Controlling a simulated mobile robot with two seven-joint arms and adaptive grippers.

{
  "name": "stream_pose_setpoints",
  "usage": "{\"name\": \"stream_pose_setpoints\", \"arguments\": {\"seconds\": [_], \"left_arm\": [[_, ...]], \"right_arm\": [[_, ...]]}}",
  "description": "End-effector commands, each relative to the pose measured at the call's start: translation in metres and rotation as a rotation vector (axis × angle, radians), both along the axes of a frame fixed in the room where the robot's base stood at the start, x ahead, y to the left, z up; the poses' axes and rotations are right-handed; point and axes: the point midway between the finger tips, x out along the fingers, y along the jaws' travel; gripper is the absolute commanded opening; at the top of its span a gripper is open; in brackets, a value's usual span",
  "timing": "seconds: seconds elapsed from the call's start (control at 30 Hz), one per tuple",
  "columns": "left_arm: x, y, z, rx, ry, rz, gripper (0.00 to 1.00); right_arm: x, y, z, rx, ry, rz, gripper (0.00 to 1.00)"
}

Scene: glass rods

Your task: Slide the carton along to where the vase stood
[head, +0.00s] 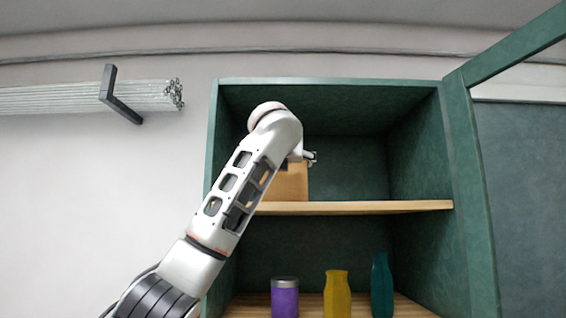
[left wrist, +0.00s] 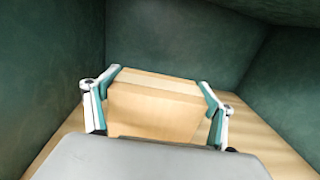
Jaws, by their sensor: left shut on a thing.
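The carton (head: 291,186) is a tan box on the left part of the upper wooden shelf in the head view, partly behind my left arm. In the left wrist view the carton (left wrist: 155,108) sits between the two fingers of my left gripper (left wrist: 160,101). The gripper is shut on its two sides. In the head view my left gripper (head: 309,157) shows only in part above the carton. My right gripper is not in view. I cannot tell which of the vessels below, if any, is the vase.
The upper shelf (head: 390,206) is clear to the right of the carton. A purple jar (head: 285,298), a yellow bottle (head: 337,294) and a teal bottle (head: 382,286) stand on the lower shelf. The cabinet door (head: 520,180) is open at right. Glass rods (head: 60,98) rest on a wall bracket (head: 115,95).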

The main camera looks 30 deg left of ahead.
Motion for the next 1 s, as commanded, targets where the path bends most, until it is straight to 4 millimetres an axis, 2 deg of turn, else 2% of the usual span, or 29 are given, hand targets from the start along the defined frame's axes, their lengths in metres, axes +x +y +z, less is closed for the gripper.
{"name": "stream_pose_setpoints", "arguments": {"seconds": [0.3,0.33,0.37,0.4,0.77,0.87,1.0], "left_arm": [[0.000,0.000,0.001,0.000,-0.002,-0.001,0.55],[0.000,0.000,0.001,0.000,-0.002,-0.001,0.91],[0.000,0.000,0.001,0.000,-0.002,-0.001,0.98],[0.000,0.000,0.001,0.000,-0.002,-0.001,1.00],[-0.004,-0.002,0.001,0.001,-0.002,-0.002,1.00],[-0.012,-0.007,0.001,0.001,-0.002,-0.004,1.00],[-0.035,-0.016,0.001,0.001,-0.004,-0.006,1.00]], "right_arm": [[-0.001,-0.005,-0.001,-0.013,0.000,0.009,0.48],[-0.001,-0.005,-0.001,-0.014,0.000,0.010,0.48],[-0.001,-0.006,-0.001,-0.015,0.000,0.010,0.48],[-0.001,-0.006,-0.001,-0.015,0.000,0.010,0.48],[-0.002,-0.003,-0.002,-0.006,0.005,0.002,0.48],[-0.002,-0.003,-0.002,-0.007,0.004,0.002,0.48],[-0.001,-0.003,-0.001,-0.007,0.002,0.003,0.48]]}}
